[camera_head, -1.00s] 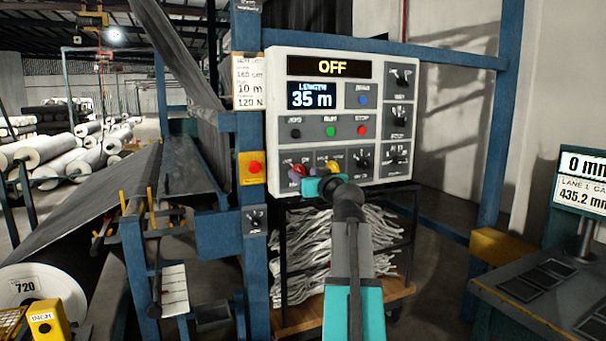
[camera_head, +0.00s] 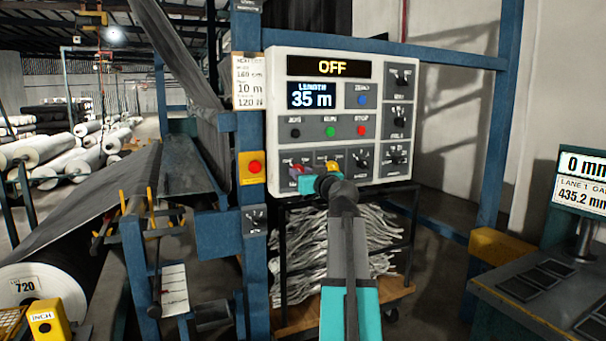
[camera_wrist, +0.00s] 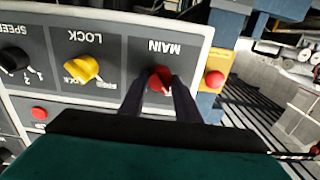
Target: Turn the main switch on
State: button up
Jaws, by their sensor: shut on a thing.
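The main switch, a red knob (camera_wrist: 160,80) under the upside-down label MAIN, is at the lower left of the control panel (camera_head: 440,75). In the head view the red knob (camera_head: 296,171) is partly covered by my gripper. My gripper (camera_wrist: 160,84) has its two dark fingers on either side of the red knob, shut on it. In the head view my gripper (camera_head: 300,182) reaches the panel from below. The panel's display (camera_head: 331,68) reads OFF.
A yellow LOCK knob (camera_wrist: 83,68) sits beside the main switch, with a black SPEED knob (camera_wrist: 14,57) beyond it. A red button on a yellow box (camera_head: 253,168) is on the blue post left of the panel.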

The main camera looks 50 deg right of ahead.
jog(key=shift+m, duration=0.5)
jog(key=shift+m+p, duration=4.7)
jog(key=shift+m, duration=3.8)
jog(key=o, duration=1.1)
jog(key=shift+s, duration=0.2)
